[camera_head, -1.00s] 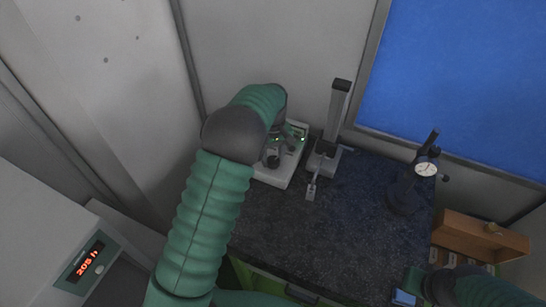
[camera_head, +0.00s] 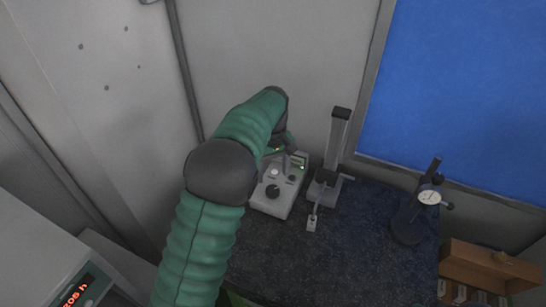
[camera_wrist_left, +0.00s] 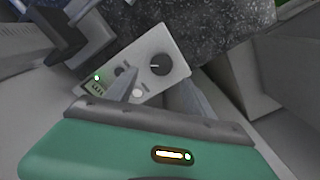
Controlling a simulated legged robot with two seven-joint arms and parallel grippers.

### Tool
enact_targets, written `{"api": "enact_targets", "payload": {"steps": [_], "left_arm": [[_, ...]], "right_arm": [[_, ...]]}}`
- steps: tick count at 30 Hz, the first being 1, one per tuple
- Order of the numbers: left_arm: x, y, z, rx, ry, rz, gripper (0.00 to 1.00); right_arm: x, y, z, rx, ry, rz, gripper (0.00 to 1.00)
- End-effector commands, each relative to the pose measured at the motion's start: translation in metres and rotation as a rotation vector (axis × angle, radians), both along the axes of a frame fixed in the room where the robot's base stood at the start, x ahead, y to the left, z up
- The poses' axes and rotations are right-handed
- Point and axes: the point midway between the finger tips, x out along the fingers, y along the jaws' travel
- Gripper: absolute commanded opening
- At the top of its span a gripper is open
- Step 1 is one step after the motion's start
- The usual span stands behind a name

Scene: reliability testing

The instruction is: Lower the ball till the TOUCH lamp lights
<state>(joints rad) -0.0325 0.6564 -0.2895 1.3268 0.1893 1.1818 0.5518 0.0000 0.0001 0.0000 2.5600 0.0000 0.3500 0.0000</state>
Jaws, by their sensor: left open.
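A light-grey control box (camera_head: 268,205) stands on the dark worktop, with a dark knob (camera_head: 272,191) and a small green light (camera_head: 302,167). I cannot read whether that light is the TOUCH lamp. The knob also shows in the left wrist view (camera_wrist_left: 161,64), beside a pale round button (camera_wrist_left: 138,92). Right of the box is a stand with a grey column (camera_head: 338,135) and a small arm (camera_head: 312,222) at its front. I cannot make out the ball. My left gripper (camera_head: 290,152) hangs over the back of the box; in its wrist view (camera_wrist_left: 159,92) the fingers are apart and empty.
A dial gauge (camera_head: 429,197) on a dark stand (camera_head: 408,222) is at the right of the speckled worktop (camera_head: 350,260). A wooden box (camera_head: 490,268) lies at the lower right. A white unit with a red display (camera_head: 78,290) is at the lower left. The worktop's middle is clear.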

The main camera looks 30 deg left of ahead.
Motion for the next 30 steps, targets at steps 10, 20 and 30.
{"api": "enact_targets", "payload": {"steps": [10,20,30], "left_arm": [[0.002,0.001,0.086,0.001,-0.002,0.001,0.62],[0.001,0.0,0.098,0.0,0.001,0.001,0.62],[0.002,0.0,0.098,0.0,0.0,0.001,0.62]], "right_arm": [[0.0,0.0,-0.015,0.0,0.0,0.0,0.0],[0.0,0.0,-0.015,0.0,0.0,0.0,0.0],[0.0,0.0,-0.015,0.0,0.0,0.0,0.0]]}}
